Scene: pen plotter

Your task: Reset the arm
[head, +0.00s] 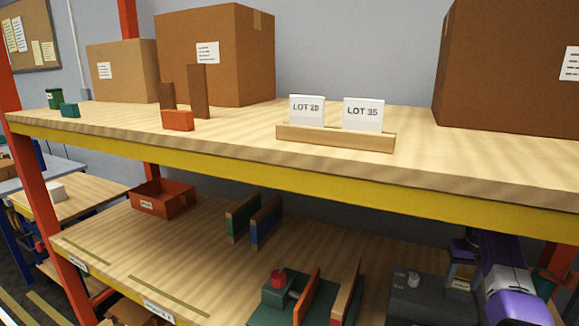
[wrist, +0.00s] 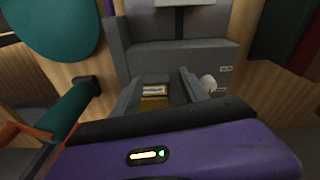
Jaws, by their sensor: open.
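My gripper (head: 466,262) is at the lower right in the head view, above the right end of the lower shelf board. In the wrist view my gripper (wrist: 160,82) has its two grey fingers spread apart. A small yellow block with a white label (wrist: 154,101) shows between and beyond the fingers; I cannot tell whether they touch it. A dark grey machine (head: 425,305) with a pale knob stands beside my gripper. In the wrist view the grey machine (wrist: 215,55) and its pale knob (wrist: 208,84) are just ahead of the fingers.
A green fixture with a red knob (head: 278,280) and upright boards stand left of the machine. An orange bin (head: 163,198) and two panels (head: 265,222) are farther back. The yellow-edged upper shelf (head: 300,180) overhangs; it holds LOT 20 (head: 306,109) and LOT 35 (head: 363,113) cards and boxes.

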